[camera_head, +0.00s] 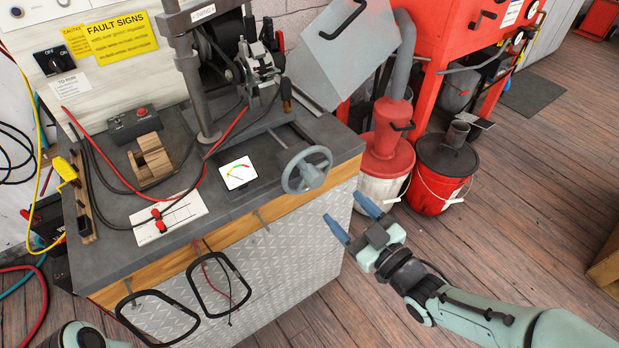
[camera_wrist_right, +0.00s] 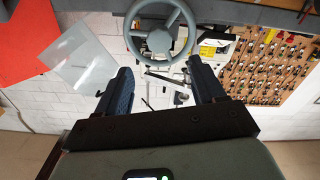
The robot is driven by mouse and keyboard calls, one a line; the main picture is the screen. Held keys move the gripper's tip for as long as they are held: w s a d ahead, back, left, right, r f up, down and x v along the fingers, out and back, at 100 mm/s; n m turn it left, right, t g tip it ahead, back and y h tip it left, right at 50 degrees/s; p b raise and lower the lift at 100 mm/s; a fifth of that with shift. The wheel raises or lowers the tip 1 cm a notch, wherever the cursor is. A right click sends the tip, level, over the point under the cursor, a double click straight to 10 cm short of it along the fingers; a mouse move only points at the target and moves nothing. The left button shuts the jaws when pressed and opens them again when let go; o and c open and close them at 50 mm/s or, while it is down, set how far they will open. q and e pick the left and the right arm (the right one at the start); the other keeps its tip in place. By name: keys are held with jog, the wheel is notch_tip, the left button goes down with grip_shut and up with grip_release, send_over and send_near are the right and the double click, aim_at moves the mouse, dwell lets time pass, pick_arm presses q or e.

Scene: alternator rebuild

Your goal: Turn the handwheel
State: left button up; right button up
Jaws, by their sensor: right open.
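The grey handwheel (camera_head: 307,170) stands at the front right corner of the workbench, with its spokes and hub visible. In the right wrist view the handwheel (camera_wrist_right: 161,30) is at the top centre, beyond the fingertips. My right gripper (camera_head: 352,217) is open and empty, in front of the bench and below and to the right of the wheel, apart from it. Its two blue fingers also show in the wrist view (camera_wrist_right: 158,82), spread wide. At the bottom left of the head view a part of my left arm shows, but its fingers are out of the picture.
The workbench (camera_head: 95,265) carries a meter (camera_head: 238,173), a wooden block (camera_head: 151,160), a control box (camera_head: 134,124) and loose cables. Two red-topped or red buckets (camera_head: 385,160) (camera_head: 443,170) stand right of the bench. Wooden floor (camera_head: 500,240) beside my right arm is clear.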

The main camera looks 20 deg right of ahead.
aim_at(318, 182)
jog(key=b+x, duration=0.1)
jog(key=x, duration=0.6)
jog(key=shift+w+f, duration=0.2)
jog(key=b+x, duration=0.1)
jog(key=x, duration=0.2)
jog(key=shift+w+a, duration=0.15)
jog(key=shift+w, duration=0.1)
jog(key=shift+w+a+r, duration=0.1)
jog(key=shift+w+a, duration=0.05)
jog(key=shift+w, duration=0.25)
pick_arm(q)
jog(key=f, duration=0.1)
jog(key=a+f, duration=0.1)
jog(key=f, duration=0.1)
jog(key=shift+a, duration=0.15)
jog(key=shift+w, duration=0.1)
pick_arm(e)
jog(key=c, duration=1.1)
jog(key=shift+o, duration=0.2)
